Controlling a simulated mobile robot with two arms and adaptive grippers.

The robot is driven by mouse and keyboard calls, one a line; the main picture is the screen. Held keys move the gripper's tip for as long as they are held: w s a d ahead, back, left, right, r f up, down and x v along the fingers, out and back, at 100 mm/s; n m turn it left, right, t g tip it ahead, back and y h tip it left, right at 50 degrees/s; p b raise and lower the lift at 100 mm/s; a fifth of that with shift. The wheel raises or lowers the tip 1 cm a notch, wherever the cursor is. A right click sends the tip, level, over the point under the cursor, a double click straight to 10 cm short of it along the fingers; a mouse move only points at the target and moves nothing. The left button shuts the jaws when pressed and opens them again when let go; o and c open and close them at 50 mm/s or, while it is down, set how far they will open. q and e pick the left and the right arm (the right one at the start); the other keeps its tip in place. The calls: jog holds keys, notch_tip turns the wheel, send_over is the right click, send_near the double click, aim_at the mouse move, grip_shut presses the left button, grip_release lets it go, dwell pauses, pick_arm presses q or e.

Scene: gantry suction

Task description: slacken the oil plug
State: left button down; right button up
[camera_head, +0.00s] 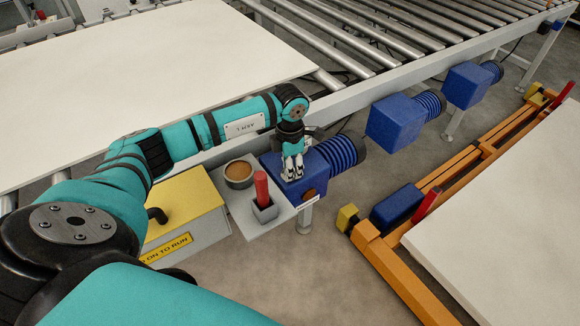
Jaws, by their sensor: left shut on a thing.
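My left gripper (292,172) points down onto the top of the nearest blue gearbox (318,174), at the end of the roller conveyor. Its fingers are shut on the oil plug at the top of that housing. The fingers hide the plug, so I cannot see how far it is turned. My right gripper is not in view.
A grey shelf (240,204) beside the gearbox holds a round tan-filled cup (239,174) and a red-handled item (262,190) in a small holder. A yellow-topped box (183,207) stands left. More blue drives line the conveyor (400,30). An orange frame (400,270) lies right, with open floor between.

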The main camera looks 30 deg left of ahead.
pick_arm(q)
jog(key=n, duration=0.5)
dwell(0.6)
jog(key=shift+r, duration=0.1)
jog(key=c, duration=1)
grip_release()
notch_tip(320, 180, up, 12)
jog(key=shift+f, duration=0.1)
